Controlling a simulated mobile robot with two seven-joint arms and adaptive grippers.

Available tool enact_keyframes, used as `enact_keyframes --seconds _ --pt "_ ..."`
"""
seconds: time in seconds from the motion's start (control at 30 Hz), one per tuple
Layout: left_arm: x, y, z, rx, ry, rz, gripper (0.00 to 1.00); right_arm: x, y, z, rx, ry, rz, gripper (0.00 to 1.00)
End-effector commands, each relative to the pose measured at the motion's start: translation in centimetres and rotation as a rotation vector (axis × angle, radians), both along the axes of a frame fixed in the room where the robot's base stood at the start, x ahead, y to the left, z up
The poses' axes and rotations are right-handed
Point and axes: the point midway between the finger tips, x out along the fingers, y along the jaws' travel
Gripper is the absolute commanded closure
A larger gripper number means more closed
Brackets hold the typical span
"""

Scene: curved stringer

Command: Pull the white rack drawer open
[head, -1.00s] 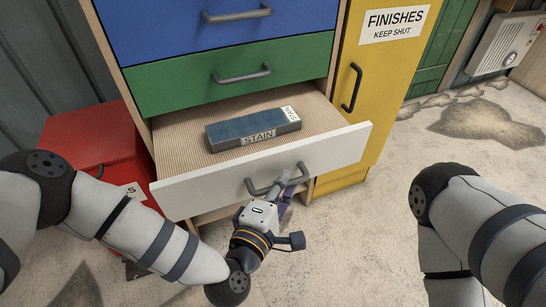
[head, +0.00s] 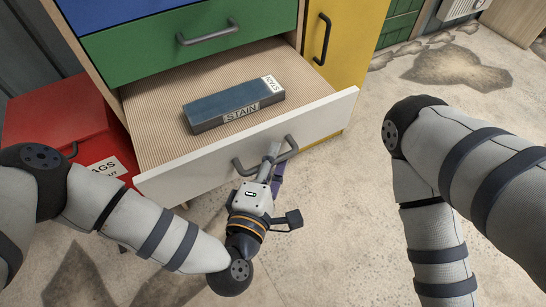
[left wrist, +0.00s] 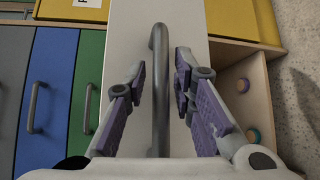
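The white drawer (head: 318,118) is pulled well out of the rack, below the green drawer. Its dark grey bar handle (head: 238,168) is on the front panel; it also shows upright in the left wrist view (left wrist: 158,110). My left gripper (head: 270,162) is at this handle. In the left wrist view its purple-padded fingers (left wrist: 160,80) stand on either side of the bar, with a gap visible on both sides, so it looks open around the handle. A dark box labelled STAIN (head: 232,103) lies in the drawer. My right gripper is out of view.
The green drawer (head: 130,55) and blue drawer (head: 120,12) are shut above. A yellow cabinet (head: 350,50) stands right of the rack. A red bin (head: 40,115) stands close on the left. The floor in front is clear.

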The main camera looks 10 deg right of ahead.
Motion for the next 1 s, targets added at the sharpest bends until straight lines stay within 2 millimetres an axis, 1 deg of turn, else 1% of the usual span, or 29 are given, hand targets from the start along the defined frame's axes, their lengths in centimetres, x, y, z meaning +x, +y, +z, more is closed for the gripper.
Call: enact_keyframes --seconds 0.27,0.33,0.37,0.47,0.6,0.7,0.83,1.0 --pt "0.0 0.0 0.0 0.002 0.001 0.000 0.69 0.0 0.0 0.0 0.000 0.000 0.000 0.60" --pt "-0.4 0.2 0.0 0.002 0.002 -0.002 0.69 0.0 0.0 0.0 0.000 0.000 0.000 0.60" --pt "-0.8 0.3 0.0 0.002 0.004 -0.003 0.69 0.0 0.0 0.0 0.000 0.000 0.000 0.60" --pt "-2.7 1.4 0.3 0.003 0.006 -0.003 0.69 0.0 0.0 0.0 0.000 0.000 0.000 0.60" --pt "-6.2 3.2 0.8 0.001 0.007 -0.003 0.69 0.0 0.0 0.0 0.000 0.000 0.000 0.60" --pt "-8.3 4.3 1.1 0.001 0.007 -0.002 0.69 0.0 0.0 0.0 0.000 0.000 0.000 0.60" --pt "-10.0 5.2 1.4 0.002 0.003 -0.002 0.69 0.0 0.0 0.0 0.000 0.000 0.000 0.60" --pt "-10.6 5.5 1.6 0.002 0.001 0.000 0.69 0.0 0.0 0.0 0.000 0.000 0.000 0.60"
